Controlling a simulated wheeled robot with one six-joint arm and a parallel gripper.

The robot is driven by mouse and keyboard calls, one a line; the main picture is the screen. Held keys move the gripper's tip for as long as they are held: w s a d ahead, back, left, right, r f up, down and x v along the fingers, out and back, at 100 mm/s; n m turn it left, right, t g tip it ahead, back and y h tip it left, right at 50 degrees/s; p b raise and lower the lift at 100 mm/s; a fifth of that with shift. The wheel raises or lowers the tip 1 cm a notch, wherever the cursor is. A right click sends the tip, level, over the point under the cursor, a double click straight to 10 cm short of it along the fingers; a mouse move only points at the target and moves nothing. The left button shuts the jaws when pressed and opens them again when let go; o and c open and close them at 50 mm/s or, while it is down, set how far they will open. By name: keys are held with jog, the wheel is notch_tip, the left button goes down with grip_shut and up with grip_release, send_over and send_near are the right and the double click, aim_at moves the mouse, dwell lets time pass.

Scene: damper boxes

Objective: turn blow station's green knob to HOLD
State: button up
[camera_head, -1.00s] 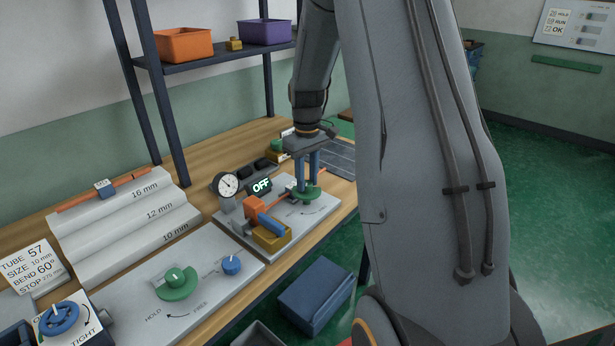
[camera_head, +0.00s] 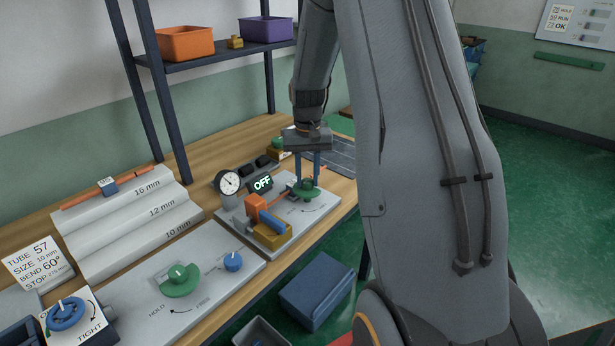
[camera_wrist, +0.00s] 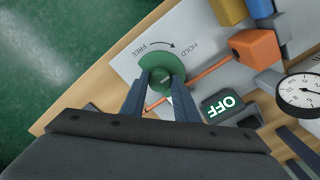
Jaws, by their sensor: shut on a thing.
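The blow station (camera_head: 318,209) is a light plate on the bench with a gauge (camera_head: 229,182), a small display (camera_head: 262,184) reading OFF, an orange block and a blue part on a yellow block. Its green knob (camera_head: 309,193) sits at the right side of the plate. My gripper (camera_head: 308,184) points down over it, and its blue fingers are shut on the knob. In the wrist view the fingertips clasp the green knob (camera_wrist: 162,72), beside the printed words FREE and HOLD with a curved arrow. The knob's exact pointing is hard to tell between the fingers.
Another plate to the left carries a second green knob (camera_head: 180,280) and a blue knob (camera_head: 233,262). A stepped rack (camera_head: 125,215) and a blue TIGHT wheel (camera_head: 66,314) stand further left. A shelf with orange and purple bins is behind. A blue box (camera_head: 317,290) stands on the floor.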

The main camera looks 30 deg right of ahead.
aim_at(307, 181)
dwell(0.4)
jog(key=o, duration=1.1)
jog(key=shift+r+b, duration=0.85)
jog(key=shift+r, duration=3.1)
